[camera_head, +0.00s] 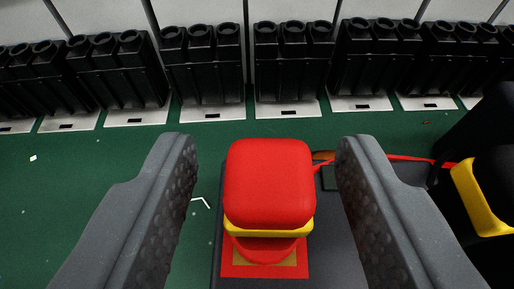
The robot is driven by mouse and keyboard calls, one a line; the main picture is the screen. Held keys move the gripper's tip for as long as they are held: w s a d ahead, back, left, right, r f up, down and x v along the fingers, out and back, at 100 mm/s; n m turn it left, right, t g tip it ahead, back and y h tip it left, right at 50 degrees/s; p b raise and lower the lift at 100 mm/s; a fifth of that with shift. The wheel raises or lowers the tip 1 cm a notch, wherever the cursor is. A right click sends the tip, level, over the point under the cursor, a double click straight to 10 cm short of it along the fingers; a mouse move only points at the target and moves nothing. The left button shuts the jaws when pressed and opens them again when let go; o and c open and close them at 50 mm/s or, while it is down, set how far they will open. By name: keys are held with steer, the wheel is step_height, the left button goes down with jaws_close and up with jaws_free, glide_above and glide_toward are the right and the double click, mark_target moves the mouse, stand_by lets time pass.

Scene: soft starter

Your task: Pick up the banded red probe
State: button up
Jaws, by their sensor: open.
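The banded red probe (268,182) is a rounded red block with a yellow band (270,229) below its top. It appears upright on a red base plate (238,270) on a dark grey block. My gripper (268,150) is open, with one dark grey finger on each side of the probe. Visible gaps separate the probe from both fingers in the picture. Its lower part is partly hidden under its own wide top. I cannot tell the exact height of the fingertips against it.
A black part with a yellow band (478,199) stands at the right, close to my right finger. A red cable (405,158) runs behind that finger. Several black three-socket units (203,72) line the back. The green floor (60,205) at left is mostly clear, with small scraps.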

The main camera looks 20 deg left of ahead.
steer(key=shift+w+f, duration=0.15)
steer(key=shift+w, duration=0.3)
jaws_close()
